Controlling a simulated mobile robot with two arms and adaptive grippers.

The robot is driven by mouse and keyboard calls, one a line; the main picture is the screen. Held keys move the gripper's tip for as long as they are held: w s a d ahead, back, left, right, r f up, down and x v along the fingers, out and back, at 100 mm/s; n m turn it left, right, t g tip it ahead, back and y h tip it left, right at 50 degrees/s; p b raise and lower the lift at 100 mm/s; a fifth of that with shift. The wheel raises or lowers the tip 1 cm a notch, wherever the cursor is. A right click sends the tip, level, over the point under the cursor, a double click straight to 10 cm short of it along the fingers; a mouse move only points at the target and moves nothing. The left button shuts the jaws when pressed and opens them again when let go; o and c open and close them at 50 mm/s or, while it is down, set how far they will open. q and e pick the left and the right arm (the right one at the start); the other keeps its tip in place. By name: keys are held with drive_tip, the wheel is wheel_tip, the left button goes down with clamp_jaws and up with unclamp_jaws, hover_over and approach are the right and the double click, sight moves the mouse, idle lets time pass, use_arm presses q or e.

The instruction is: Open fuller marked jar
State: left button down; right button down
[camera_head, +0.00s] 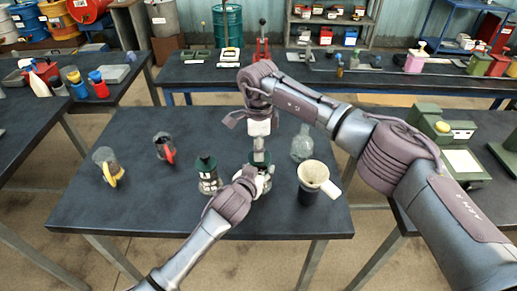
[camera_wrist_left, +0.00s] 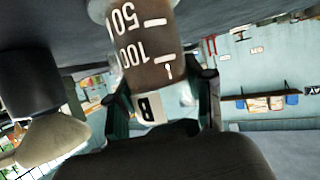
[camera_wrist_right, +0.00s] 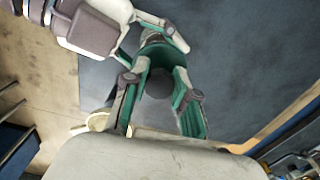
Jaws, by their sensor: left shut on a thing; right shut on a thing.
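A marked jar (camera_wrist_left: 145,50) with dark brown contents, white "50" and "100" marks and a white "B" label fills the left wrist view's middle. My left gripper (camera_head: 262,182) is shut around its body on the table. My right gripper (camera_head: 260,143) is directly above, pointing down, shut at the jar's top. In the right wrist view, a dark green lid (camera_wrist_right: 157,57) shows between its fingers; whether it is still seated on the jar is hidden. A second marked jar (camera_head: 208,178) with a dark green lid stands upright to the left, untouched.
A black cup with a cream funnel (camera_head: 313,175) stands close on the right, with a clear flask (camera_head: 302,146) behind it. A red-handled jug (camera_head: 165,147) and a yellow-handled jug (camera_head: 107,166) stand at the left. The dark table (camera_head: 130,210) is bare at its front left.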

use_arm(q)
drive_tip(key=shift+f, duration=0.1)
use_arm(e)
drive_tip(key=shift+r, duration=1.95)
use_arm(q)
drive_tip(key=shift+c, duration=1.7)
unclamp_jaws()
drive_tip(key=shift+s, duration=0.1)
